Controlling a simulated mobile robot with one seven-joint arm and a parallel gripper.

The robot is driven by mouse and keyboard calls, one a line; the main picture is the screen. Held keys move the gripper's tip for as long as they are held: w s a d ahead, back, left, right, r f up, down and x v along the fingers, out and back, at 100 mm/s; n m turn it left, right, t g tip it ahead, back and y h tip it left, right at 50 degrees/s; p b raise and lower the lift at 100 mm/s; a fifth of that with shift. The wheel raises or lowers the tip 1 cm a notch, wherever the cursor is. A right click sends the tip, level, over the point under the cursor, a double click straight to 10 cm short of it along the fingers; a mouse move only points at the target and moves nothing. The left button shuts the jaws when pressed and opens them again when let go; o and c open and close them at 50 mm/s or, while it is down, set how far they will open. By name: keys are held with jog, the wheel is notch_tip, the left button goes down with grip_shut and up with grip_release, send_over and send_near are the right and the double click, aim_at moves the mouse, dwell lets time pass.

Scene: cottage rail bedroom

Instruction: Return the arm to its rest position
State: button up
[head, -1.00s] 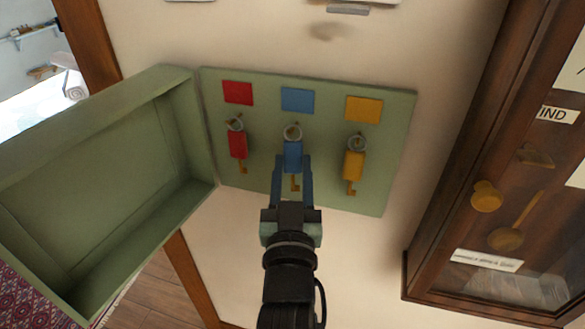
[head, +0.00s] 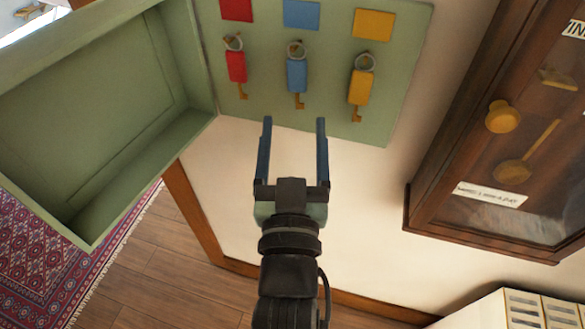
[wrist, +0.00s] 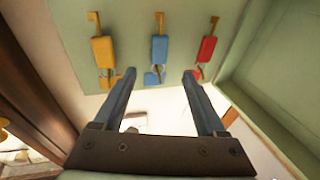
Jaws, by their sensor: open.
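My gripper (head: 293,150) is open and empty, its two blue fingers spread apart below the green key board (head: 330,122) in the head view. The fingers also show in the wrist view (wrist: 160,88). A red-tagged key (head: 236,66), a blue-tagged key (head: 297,74) and a yellow-tagged key (head: 361,86) hang on the board, each below a patch of its own colour. The gripper is apart from all the keys. In the wrist view the keys appear upside down beyond the fingers.
The green box door (head: 95,110) stands open at left. A white drawer unit (head: 480,314) is at lower right. A patterned rug (head: 60,255) lies on the wooden floor (head: 165,260).

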jog(key=shift+s+a+f+b, duration=0.1)
jog(key=shift+s+f+b, duration=0.1)
jog(key=shift+s, duration=0.65)
jog(key=shift+s+f+b, duration=0.1)
jog(key=shift+s+b, duration=0.1)
jog(key=shift+s, duration=0.65)
jog(key=shift+s+a+f+b, duration=0.1)
jog(key=shift+s+f+b, duration=0.1)
jog(key=shift+s, duration=0.65)
notch_tip(320, 180, up, 34)
jog(key=s+t+y, duration=0.1)
jog(key=s+t, duration=0.1)
jog(key=t, duration=0.5)
jog(key=shift+s+a+f+n, duration=0.15)
jog(key=shift+s+a+n, duration=0.15)
jog(key=shift+s, duration=0.1)
